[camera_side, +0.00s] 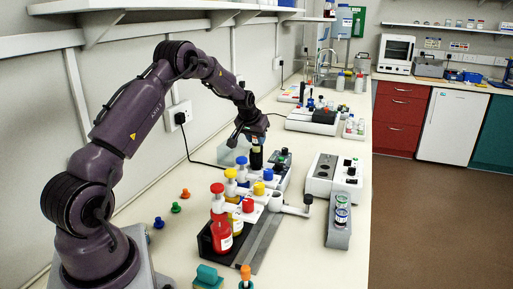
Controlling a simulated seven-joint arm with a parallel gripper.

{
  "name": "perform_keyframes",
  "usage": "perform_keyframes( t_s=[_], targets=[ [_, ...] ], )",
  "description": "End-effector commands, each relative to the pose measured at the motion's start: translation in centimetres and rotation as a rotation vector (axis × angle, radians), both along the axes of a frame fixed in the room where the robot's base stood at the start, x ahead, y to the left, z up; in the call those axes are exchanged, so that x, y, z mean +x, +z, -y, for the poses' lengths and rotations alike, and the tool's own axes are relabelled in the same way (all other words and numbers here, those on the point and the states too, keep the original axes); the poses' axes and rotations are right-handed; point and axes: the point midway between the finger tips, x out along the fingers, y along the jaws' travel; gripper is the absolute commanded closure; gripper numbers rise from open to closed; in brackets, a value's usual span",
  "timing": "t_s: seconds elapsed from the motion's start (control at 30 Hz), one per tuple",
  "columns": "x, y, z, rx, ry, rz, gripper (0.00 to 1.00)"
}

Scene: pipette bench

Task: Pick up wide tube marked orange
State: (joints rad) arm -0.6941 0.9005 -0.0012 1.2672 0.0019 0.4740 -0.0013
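My gripper (256,142) hangs fingers-down over the rack area in the middle of the bench. Directly under it stands a dark tube or bottle (256,158); I cannot tell whether the fingers touch it or grip it. An item with an orange top (245,272) stands at the bottom edge of the picture, partly cut off, well in front of my gripper. A small orange stopper-like piece (185,193) stands on the bench at left. I cannot tell which thing is the wide tube marked orange.
A dark rack (205,243) holds red, yellow and blue-capped bottles. Small green (176,207) and blue (158,223) pieces and a teal block (207,275) stand nearby. A grey holder with two vials (339,234) and a white device (322,172) stand right. The front right bench is clear.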

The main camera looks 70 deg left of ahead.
Motion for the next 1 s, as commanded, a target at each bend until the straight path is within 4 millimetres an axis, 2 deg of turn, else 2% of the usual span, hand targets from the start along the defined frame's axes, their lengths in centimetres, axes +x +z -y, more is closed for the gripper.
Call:
perform_keyframes(
  t_s=[0.07,0.17,1.0],
  targets=[
    [0.0,0.0,0.0,0.0,0.0,0.0,0.95],
    [0.0,0.2,0.0,0.001,0.0,0.001,0.95],
    [0.1,6.1,0.0,0.002,-0.001,0.001,0.95]
  ],
)
